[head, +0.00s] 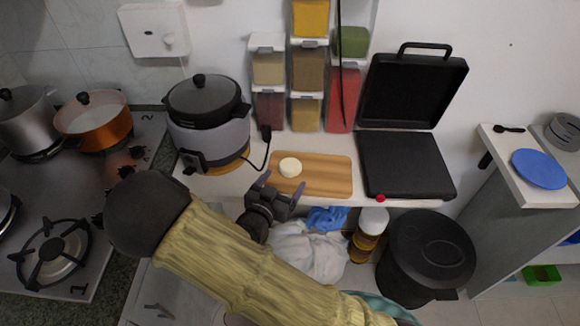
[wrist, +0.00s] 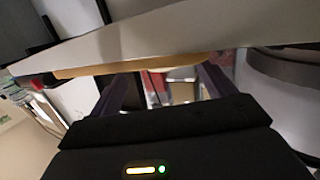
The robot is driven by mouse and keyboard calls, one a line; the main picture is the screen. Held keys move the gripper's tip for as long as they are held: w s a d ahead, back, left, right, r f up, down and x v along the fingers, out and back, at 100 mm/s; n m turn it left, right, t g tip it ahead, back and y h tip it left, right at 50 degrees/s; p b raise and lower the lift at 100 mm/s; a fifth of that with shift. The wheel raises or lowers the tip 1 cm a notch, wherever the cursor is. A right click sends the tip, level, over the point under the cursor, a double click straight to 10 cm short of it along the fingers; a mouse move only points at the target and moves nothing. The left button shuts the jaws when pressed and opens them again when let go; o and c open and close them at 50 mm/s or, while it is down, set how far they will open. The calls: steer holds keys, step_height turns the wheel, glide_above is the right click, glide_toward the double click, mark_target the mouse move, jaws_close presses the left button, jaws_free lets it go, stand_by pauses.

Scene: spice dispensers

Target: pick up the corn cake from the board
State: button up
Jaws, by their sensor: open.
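The corn cake (head: 290,167) is a small pale round disc lying on the left part of the wooden board (head: 325,176). The board rests on the white counter. My gripper (head: 279,190) is open and empty in front of the board's left front corner, close to the counter edge and apart from the cake. In the wrist view, its two dark fingers (wrist: 162,88) reach forward with a gap between them. The board's edge (wrist: 130,68) shows beyond them.
A rice cooker (head: 207,125) stands left of the board, with a cord beside it. An open black grill (head: 405,165) stands to the right. Spice dispensers (head: 306,75) are on the wall behind. A black bin (head: 426,250) and white cloth (head: 305,250) are below the counter.

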mark_target(285, 173)
steer(key=x, duration=0.5)
steer(key=shift+w+a+r+p, duration=0.2)
steer(key=shift+w+r+p, duration=0.1)
steer(key=shift+r+p, duration=0.1)
steer(key=shift+c, duration=0.2)
steer(key=c, duration=1.1)
